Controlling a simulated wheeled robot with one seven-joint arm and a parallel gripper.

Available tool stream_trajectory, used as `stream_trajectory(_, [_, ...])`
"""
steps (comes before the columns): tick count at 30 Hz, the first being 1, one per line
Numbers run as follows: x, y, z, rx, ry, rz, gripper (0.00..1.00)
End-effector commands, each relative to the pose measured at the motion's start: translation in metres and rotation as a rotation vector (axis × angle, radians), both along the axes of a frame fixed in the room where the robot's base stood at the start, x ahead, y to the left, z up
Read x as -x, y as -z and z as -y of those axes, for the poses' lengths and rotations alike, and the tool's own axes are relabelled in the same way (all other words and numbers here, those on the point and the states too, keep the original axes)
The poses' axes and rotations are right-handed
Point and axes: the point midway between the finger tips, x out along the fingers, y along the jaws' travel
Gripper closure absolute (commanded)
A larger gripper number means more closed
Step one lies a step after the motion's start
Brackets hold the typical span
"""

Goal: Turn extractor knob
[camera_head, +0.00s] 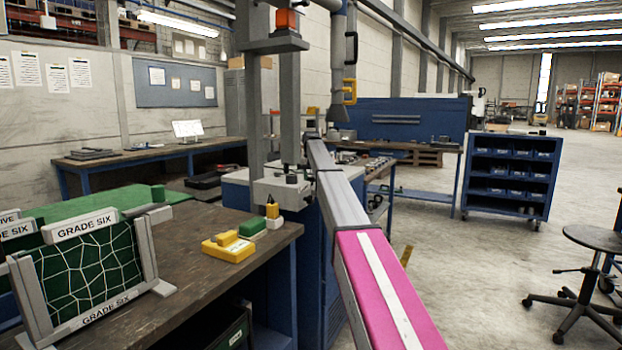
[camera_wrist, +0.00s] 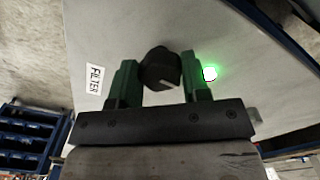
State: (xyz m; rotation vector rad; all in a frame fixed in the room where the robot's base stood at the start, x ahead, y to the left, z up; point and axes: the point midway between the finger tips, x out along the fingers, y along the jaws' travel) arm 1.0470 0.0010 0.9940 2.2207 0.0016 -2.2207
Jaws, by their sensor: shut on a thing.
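A black knob (camera_wrist: 160,68) stands out from a light grey panel (camera_wrist: 215,32) in the wrist view. My gripper (camera_wrist: 158,72) has its green fingers on either side of the knob and is shut on it. A small green light (camera_wrist: 210,74) glows just right of the right finger. A white label reading FILTER (camera_wrist: 95,80) is on the panel to the left of the left finger. In the head view my grey and pink arm reaches forward through the middle, and I cannot make out the gripper or the knob there.
A dark workbench (camera_head: 195,235) stands at the left, with a yellow block (camera_head: 228,248) and netted GRADE SIX frames (camera_head: 85,262). A blue bin rack (camera_head: 511,174) and a black stool (camera_head: 590,238) are at the right. The floor between is clear.

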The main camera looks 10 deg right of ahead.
Motion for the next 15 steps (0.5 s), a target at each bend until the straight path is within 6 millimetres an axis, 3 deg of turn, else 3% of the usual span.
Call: stream_trajectory(15, [-0.0004, -0.0005, 0.0006, 0.0, -0.169, 0.0, 0.81])
